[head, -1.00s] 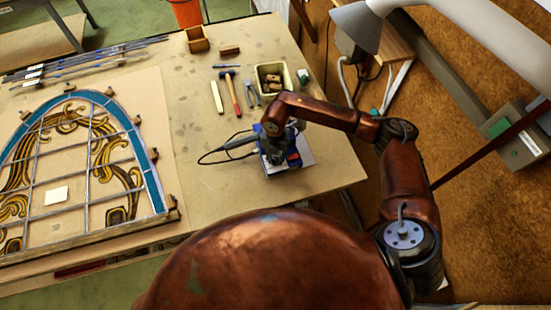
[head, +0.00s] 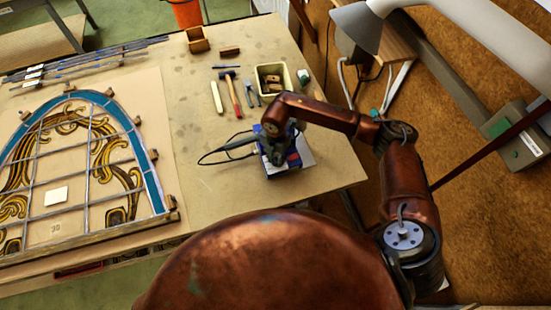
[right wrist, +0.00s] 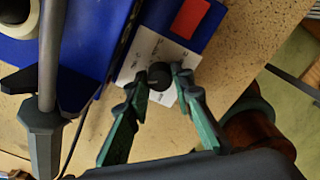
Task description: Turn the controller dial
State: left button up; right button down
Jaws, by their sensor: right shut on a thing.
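The controller (head: 291,167) is a small blue box with a red part, near the front right of the bench. In the right wrist view, the blue controller (right wrist: 92,57) has a white marked face, a red switch (right wrist: 190,18) and a round dark dial (right wrist: 158,75). My right gripper (head: 276,156) is over the controller and hides much of it in the head view. In the right wrist view, the right gripper's fingertips (right wrist: 159,78) are closed on the dial, one on each side. My left gripper is not in view.
A leaded panel (head: 75,165) lies on the left of the bench.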

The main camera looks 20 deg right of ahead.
aim_at(276, 160)
jog(key=c, duration=1.7)
grip_release()
notch_tip(276, 160, up, 12)
jog(key=shift+r, duration=0.1)
